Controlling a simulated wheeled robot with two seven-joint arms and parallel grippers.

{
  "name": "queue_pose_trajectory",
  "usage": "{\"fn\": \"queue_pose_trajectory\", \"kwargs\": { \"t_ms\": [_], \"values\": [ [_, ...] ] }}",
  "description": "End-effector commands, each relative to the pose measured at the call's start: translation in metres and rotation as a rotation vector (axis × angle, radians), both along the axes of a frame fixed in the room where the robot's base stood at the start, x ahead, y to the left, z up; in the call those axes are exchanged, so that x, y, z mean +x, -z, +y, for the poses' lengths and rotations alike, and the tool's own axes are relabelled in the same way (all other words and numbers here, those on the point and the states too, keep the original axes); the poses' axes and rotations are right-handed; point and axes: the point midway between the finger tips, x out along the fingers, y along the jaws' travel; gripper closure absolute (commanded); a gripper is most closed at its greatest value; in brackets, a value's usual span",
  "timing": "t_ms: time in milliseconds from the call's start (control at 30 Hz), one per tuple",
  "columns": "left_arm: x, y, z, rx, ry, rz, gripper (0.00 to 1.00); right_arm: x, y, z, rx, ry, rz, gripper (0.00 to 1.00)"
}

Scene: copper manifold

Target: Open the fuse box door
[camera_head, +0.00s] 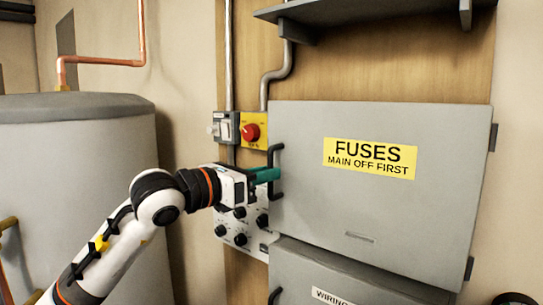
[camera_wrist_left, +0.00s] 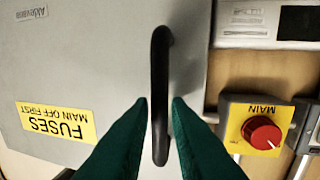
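The grey fuse box door (camera_head: 370,215) fills the middle right of the head view. It carries a yellow FUSES label and appears closed, with hinges at its right edge. Its black bar handle (camera_head: 276,172) is at the left edge. My left gripper (camera_head: 266,175) reaches the handle from the left. In the left wrist view the green fingers (camera_wrist_left: 160,105) lie on either side of the black handle (camera_wrist_left: 160,75), very close to it. I cannot tell whether they clamp it. My right gripper is in neither view.
A red main switch (camera_head: 251,132) on a yellow plate sits just above and left of the handle. A panel of black knobs (camera_head: 240,239) is below my gripper. A lower grey WIRING box (camera_head: 330,280) and a large grey tank (camera_head: 75,190) are nearby.

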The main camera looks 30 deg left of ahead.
Motion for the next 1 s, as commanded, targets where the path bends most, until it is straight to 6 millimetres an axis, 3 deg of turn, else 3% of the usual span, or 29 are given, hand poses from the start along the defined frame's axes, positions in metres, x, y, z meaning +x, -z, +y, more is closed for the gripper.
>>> {"fn": "queue_pose_trajectory", "kwargs": {
  "t_ms": [200, 467, 600, 1000],
  "values": [
    [0.018, -0.001, -0.005, -0.001, 0.001, -0.001, 0.84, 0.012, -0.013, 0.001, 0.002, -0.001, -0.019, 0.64],
    [0.019, 0.001, -0.006, 0.001, 0.0, 0.0, 0.84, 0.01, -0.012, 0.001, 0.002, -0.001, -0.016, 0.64],
    [0.019, 0.001, -0.006, 0.001, 0.0, 0.001, 1.0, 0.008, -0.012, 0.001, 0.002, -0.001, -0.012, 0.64],
    [0.016, 0.003, -0.002, 0.002, -0.01, -0.001, 1.0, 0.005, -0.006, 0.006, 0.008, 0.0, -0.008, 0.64]
  ]
}}
